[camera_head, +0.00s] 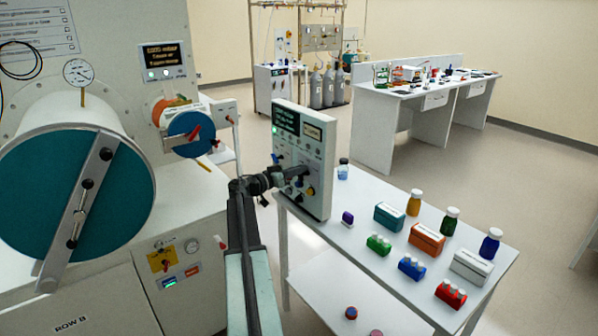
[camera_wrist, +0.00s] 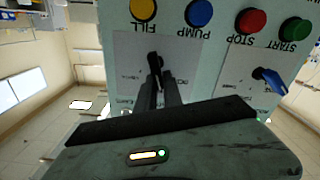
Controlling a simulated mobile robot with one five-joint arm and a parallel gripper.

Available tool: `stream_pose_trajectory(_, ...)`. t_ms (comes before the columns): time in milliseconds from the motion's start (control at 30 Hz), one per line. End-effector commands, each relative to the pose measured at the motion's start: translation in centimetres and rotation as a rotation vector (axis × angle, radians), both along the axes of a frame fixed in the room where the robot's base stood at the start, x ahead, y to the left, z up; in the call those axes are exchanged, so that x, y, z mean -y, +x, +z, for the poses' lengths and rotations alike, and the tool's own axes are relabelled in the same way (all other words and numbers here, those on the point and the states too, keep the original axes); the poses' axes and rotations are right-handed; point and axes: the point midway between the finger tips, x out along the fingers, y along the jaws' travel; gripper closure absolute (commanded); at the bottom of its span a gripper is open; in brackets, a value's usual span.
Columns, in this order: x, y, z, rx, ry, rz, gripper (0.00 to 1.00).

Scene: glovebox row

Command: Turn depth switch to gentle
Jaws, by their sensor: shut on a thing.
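The control box (camera_head: 303,160) stands upright on the white table, with my gripper (camera_head: 298,174) at the lower part of its face. In the wrist view, which shows the panel upside down, my gripper (camera_wrist: 157,84) is shut on a black switch knob (camera_wrist: 154,60) on a white label plate (camera_wrist: 125,68). The plate's small lettering is too blurred to read, so I cannot tell its positions or whether this is the depth switch. A blue lever knob (camera_wrist: 272,80) sits on a second plate to the right. The fingers partly hide the black knob.
Above the plates in the wrist view are yellow FILL (camera_wrist: 143,9), blue PUMP (camera_wrist: 199,12), red STOP (camera_wrist: 250,21) and green START (camera_wrist: 295,30) buttons. Bottles and boxes (camera_head: 427,238) stand on the table to the right. A glovebox (camera_head: 75,190) stands left.

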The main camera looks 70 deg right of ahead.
Motion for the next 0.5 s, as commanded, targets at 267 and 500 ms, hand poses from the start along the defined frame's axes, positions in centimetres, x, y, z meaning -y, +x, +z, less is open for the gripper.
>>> stream_pose_trajectory(267, -0.04, 0.09, -0.03, 0.003, -0.001, 0.002, 0.67)
stream_pose_trajectory(500, 0.01, -0.04, -0.01, 0.003, -0.002, 0.000, 0.67)
